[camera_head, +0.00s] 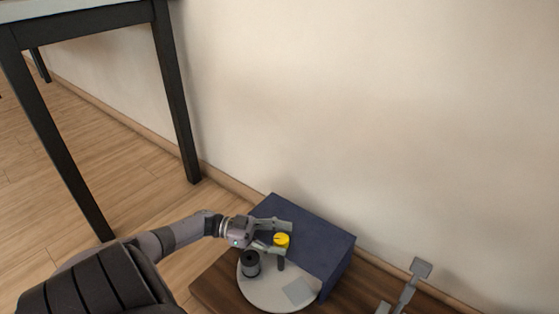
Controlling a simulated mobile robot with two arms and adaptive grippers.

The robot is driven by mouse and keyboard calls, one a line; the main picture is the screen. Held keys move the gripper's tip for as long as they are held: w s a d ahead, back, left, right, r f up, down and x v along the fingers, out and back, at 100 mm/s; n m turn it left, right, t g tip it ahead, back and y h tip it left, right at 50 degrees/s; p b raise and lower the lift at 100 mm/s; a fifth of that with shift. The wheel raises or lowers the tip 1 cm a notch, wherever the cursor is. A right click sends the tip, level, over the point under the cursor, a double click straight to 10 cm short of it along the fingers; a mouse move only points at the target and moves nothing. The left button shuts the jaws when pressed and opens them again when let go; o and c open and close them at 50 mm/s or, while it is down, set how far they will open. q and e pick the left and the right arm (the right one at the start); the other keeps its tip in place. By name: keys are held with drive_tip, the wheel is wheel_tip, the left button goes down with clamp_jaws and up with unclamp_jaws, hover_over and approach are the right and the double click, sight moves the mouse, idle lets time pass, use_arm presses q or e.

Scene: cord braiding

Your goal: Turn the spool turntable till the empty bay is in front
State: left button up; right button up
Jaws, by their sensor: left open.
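The turntable (262,294) is a round pale grey disc on a low brown wooden surface, partly under a dark blue box-like cover. A dark grey spool (250,263) stands on its left part.
The blue cover (312,237) stands behind the disc, close to the wall. The wooden surface (215,285) is bare at the left. A dark-legged table (176,95) stands at the upper left.

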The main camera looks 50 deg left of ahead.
use_arm(q)
drive_tip(key=v, duration=1.2)
